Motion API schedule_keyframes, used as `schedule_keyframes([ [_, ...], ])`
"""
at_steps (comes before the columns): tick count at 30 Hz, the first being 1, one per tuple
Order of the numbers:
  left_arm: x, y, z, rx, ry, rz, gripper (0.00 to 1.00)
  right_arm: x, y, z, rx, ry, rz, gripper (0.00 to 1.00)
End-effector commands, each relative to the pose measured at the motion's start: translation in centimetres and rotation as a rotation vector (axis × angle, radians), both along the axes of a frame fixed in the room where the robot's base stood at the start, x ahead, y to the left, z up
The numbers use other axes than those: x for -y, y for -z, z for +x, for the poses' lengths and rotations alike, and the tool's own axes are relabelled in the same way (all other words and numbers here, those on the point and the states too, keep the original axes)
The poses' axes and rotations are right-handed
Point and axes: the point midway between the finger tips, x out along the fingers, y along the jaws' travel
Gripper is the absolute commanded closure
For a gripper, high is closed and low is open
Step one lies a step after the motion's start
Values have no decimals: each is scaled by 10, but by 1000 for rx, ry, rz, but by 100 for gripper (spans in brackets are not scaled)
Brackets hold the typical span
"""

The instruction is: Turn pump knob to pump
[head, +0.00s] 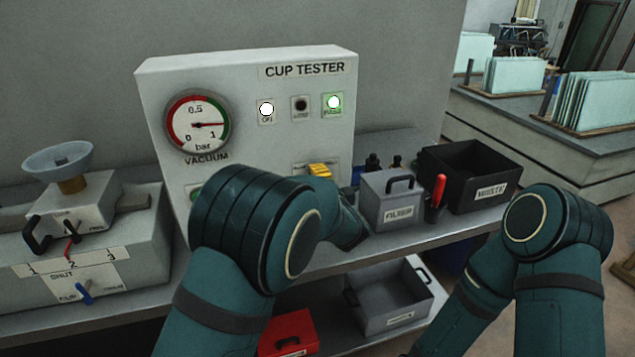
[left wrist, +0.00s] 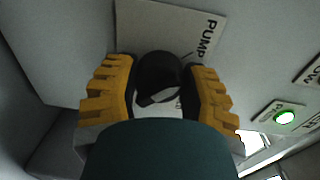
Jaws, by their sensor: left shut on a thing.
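The cup tester (head: 250,75) is a pale box with a vacuum gauge (head: 198,124). Its needle points right, near the 1 bar mark. The left lamp is lit white, the middle lamp is dark and the right lamp is lit green. The black pump knob (left wrist: 158,75) sits in front of the PUMP label (left wrist: 180,25) in the left wrist view. My left gripper (left wrist: 160,92) has its yellow fingers on both sides of the knob and is shut on it. In the head view its yellow finger (head: 319,170) shows; the knob is hidden there.
A grey filter box (head: 390,208), a red-handled tool (head: 438,190) and a black waste bin (head: 470,165) stand right of the tester. A valve unit (head: 80,240) with a cup stands at left. A red box (head: 290,333) and a grey crate (head: 395,310) are on the lower shelf.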

Motion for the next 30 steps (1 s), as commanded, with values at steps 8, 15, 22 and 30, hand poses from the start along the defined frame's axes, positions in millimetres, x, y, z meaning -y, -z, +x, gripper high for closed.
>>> schedule_keyframes([
  [8,0,-4,1,12,0,-10,91,0,0,0,0,0,0,53],
  [15,0,-4,1,11,-1,-9,24,0,0,0,0,0,0,53],
  [22,0,-2,0,7,0,-7,22,0,0,0,0,0,0,53],
  [30,5,-3,-13,5,2,-8,22,0,0,0,0,0,0,53],
])
